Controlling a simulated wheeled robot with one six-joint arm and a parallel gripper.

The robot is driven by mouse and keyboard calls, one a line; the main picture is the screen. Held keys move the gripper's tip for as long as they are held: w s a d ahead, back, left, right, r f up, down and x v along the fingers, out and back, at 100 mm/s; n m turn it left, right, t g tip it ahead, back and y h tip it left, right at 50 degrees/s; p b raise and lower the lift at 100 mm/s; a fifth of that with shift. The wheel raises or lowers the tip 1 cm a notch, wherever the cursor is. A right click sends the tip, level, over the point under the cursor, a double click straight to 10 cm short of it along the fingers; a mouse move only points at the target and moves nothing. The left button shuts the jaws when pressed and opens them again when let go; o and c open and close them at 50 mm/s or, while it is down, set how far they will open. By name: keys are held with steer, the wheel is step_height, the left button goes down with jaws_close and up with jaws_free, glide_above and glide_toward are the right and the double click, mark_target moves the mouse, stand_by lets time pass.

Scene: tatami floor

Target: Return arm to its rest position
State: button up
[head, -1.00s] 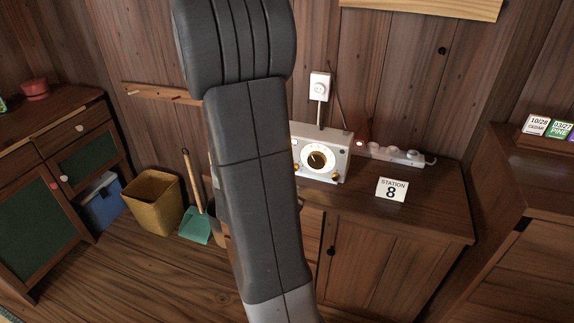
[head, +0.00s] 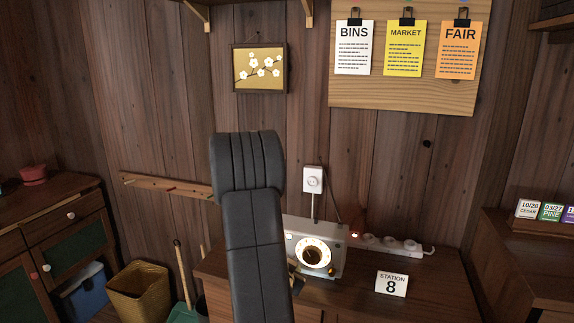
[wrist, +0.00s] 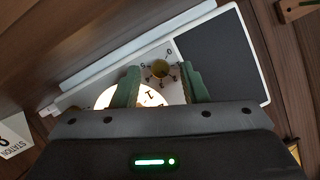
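My arm (head: 255,230) rises through the middle of the head view, a dark jointed link in front of the wooden cabinet. My gripper is mostly hidden behind it there. In the wrist view, my gripper (wrist: 162,82) shows two green fingers standing apart, with nothing held between them. I cannot tell whether the fingers touch the radio. In the head view the radio (head: 335,262) stands on the cabinet, just right of my arm.
A power strip (head: 390,244) and a "Station 8" card (head: 391,284) are on the cabinet (head: 435,290). A wall socket (head: 313,180) is above the radio. A peg rail (head: 165,186) is left of my arm. A wicker bin (head: 140,290) stands lower left.

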steer(key=shift+s, duration=0.1)
stand_by(0.3)
steer(key=v, duration=1.4)
steer(key=x, duration=1.4)
steer(key=shift+w, duration=0.25)
steer(key=shift+s+a+r+n+p, duration=0.15)
steer(key=shift+r+n+p, duration=0.2)
steer(key=shift+p, duration=0.7)
steer(key=shift+h+p, duration=0.3)
steer(key=shift+p, duration=0.55)
steer(key=n+h+p, duration=0.1)
steer(key=n+p, duration=0.1)
steer(key=p, duration=0.3)
steer(key=shift+a+g+p, duration=0.1)
steer(key=shift+g+p, duration=0.2)
steer(key=shift+p, duration=0.1)
